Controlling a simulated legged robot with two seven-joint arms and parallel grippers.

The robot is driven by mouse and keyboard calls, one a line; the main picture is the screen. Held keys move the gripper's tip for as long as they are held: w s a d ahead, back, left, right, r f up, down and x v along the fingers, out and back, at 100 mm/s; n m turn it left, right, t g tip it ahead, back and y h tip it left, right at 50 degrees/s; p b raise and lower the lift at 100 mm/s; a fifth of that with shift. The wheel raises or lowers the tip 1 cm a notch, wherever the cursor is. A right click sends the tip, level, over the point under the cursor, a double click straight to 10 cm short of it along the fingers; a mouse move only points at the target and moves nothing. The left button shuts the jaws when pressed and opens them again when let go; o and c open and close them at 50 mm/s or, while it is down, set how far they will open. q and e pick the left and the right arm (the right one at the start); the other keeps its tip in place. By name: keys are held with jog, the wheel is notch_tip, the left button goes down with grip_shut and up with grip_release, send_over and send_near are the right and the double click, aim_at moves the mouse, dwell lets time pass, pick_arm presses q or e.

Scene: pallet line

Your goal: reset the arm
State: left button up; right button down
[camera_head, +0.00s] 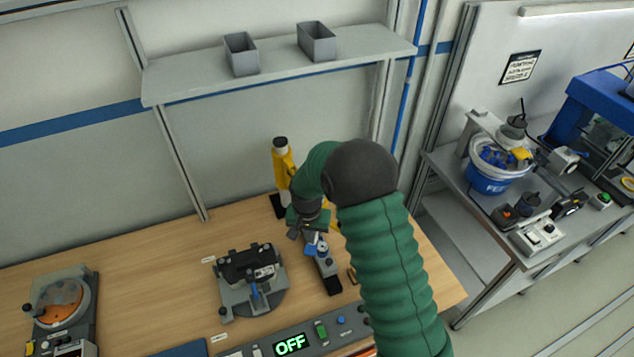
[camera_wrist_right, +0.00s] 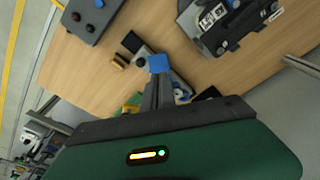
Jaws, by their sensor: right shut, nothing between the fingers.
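My right arm (camera_head: 385,270), in a green ribbed sleeve with a dark joint, comes up from the bottom right of the head view and bends down over the wooden table. Its gripper (camera_head: 311,243) is low over the table, near a dark-based device (camera_head: 328,272); whether it touches that device I cannot tell. My left gripper is in neither view.
A grey fixture (camera_head: 250,292) stands left of the gripper, and a yellow device (camera_head: 283,162) behind it. A panel reading OFF (camera_head: 290,345) is at the front edge. A shelf (camera_head: 190,75) holds two grey bins. A blue bucket (camera_head: 493,170) stands on the right bench.

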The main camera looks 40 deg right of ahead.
jog(key=s+a+f+n+b, duration=0.4)
jog(key=s+a+b, duration=0.1)
jog(key=s+b, duration=0.3)
jog(key=s+a+f+n+t+y+b, duration=0.1)
jog(key=s+a+f+n+b, duration=0.4)
jog(key=s+b, duration=0.3)
jog(key=a+b, duration=0.1)
jog(key=b, duration=0.1)
jog(key=shift+a+t+b, duration=0.2)
jog(key=shift+t+b, duration=0.1)
jog(key=shift+b, duration=0.1)
jog(key=shift+a, duration=0.25)
jog(key=shift+d, duration=0.15)
